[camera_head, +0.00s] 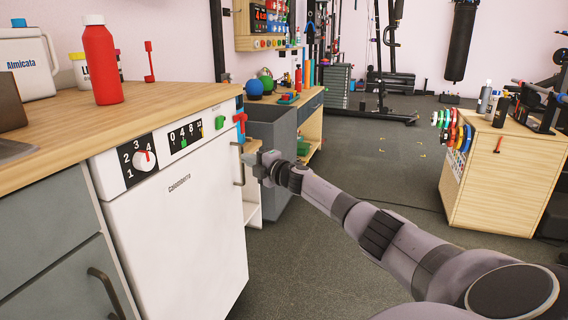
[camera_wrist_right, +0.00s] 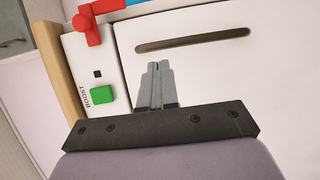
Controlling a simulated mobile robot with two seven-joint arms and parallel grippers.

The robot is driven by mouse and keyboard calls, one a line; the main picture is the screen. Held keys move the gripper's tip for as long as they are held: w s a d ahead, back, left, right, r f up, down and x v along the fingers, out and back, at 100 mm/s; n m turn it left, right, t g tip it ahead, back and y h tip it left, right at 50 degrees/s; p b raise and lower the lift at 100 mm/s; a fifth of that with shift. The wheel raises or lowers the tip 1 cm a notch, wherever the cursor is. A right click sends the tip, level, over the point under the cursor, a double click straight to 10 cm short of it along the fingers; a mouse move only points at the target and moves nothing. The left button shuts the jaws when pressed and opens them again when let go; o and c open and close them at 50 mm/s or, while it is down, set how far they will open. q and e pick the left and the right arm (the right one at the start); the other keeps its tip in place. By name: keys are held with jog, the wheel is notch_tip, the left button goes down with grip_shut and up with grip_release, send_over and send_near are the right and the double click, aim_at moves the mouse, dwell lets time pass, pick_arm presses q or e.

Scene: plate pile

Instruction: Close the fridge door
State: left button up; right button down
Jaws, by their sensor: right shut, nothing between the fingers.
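The white fridge (camera_head: 185,225) stands under the wooden counter. Its control strip carries a dial (camera_head: 143,160) and a green button (camera_head: 219,122), which also shows in the right wrist view (camera_wrist_right: 103,94). The door front looks flat below the strip; I cannot tell whether a gap stays at its edge. A dark vertical handle (camera_head: 239,168) is at its right side; it shows as a long slot in the right wrist view (camera_wrist_right: 192,41). My right gripper (camera_head: 252,160) is shut and empty, close to the handle side. Contact cannot be told. My left gripper is not in view.
A red bottle (camera_head: 102,62) and a white jug (camera_head: 27,65) stand on the counter (camera_head: 165,98). A dark grey bin (camera_head: 278,135) is behind my right gripper. Open floor (camera_head: 370,165) lies to the right, before a wooden cabinet (camera_head: 505,180).

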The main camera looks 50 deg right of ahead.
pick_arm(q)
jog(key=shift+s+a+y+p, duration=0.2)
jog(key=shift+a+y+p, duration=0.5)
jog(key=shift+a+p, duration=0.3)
pick_arm(e)
jog(key=s+d, duration=0.3)
jog(key=s, duration=0.5)
jog(key=shift+s+d+f, duration=0.15)
jog(key=shift+s+d, duration=0.05)
jog(key=shift+s, duration=0.05)
